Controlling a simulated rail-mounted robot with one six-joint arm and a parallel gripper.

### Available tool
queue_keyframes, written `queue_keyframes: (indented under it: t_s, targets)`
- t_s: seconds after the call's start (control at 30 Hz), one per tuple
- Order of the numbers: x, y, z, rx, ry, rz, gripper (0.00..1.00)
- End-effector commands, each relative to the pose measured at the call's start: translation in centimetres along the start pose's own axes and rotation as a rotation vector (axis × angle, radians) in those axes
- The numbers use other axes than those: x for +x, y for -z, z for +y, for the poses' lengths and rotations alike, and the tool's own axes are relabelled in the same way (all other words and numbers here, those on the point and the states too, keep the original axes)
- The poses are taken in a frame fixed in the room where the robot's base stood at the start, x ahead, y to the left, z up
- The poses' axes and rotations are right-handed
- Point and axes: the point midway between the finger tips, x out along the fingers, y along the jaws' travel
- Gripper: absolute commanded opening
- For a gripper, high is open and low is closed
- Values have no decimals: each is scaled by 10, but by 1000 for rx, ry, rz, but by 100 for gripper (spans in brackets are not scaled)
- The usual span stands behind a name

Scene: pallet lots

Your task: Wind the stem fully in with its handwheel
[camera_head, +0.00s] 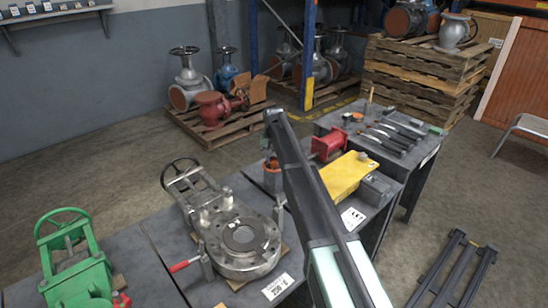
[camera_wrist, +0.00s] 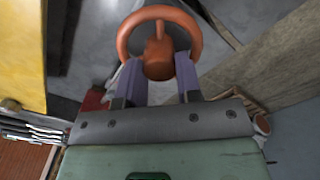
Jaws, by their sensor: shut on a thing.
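An orange handwheel (camera_wrist: 130,37) fills the top middle of the wrist view, with its rim, a spoke and its round hub showing. My gripper (camera_wrist: 160,76) is shut on it, with one finger at each side of the hub. A dark grey body shows behind the wheel. The stem cannot be made out. In the head view an orange part (camera_head: 272,181) stands low on the bench, just left of my arm. My gripper cannot be made out clearly there.
A steel valve (camera_head: 232,262) with a black handwheel lies left of my arm, a green valve (camera_head: 75,280) farther left. A yellow block (camera_head: 343,176) and red part (camera_head: 327,146) stand right. Tools (camera_head: 388,140) lie on the far bench. Pallets stand behind.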

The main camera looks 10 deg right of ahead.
Motion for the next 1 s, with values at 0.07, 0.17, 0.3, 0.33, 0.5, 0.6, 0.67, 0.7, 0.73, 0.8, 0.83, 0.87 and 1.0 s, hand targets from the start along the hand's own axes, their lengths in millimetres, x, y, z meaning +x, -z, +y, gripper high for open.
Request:
queue_keyframes:
  t_s: [0.07,0.17,0.3,0.33,0.5,0.6,0.67,0.7,0.73,0.8,0.83,0.87,1.0]
  targets:
    - [0,0,0,-68,0,-1,9]
    - [0,0,0,-163,0,-1,9]
    - [0,0,-1,-296,0,-1,9]
    - [0,0,-1,-324,0,-1,9]
    - [0,-1,-1,-485,0,-1,9]
    - [0,-1,-1,-580,0,-1,9]
    - [0,-1,-1,-638,0,-1,9]
    - [0,-1,-1,-675,0,-1,9]
    - [0,-1,-1,-704,0,-1,9]
    - [0,-1,-2,-770,0,-1,9]
    - [0,-1,-2,-799,0,-1,9]
    - [0,-1,-2,-827,0,-1,9]
    - [0,-2,-2,-960,0,-1,9]
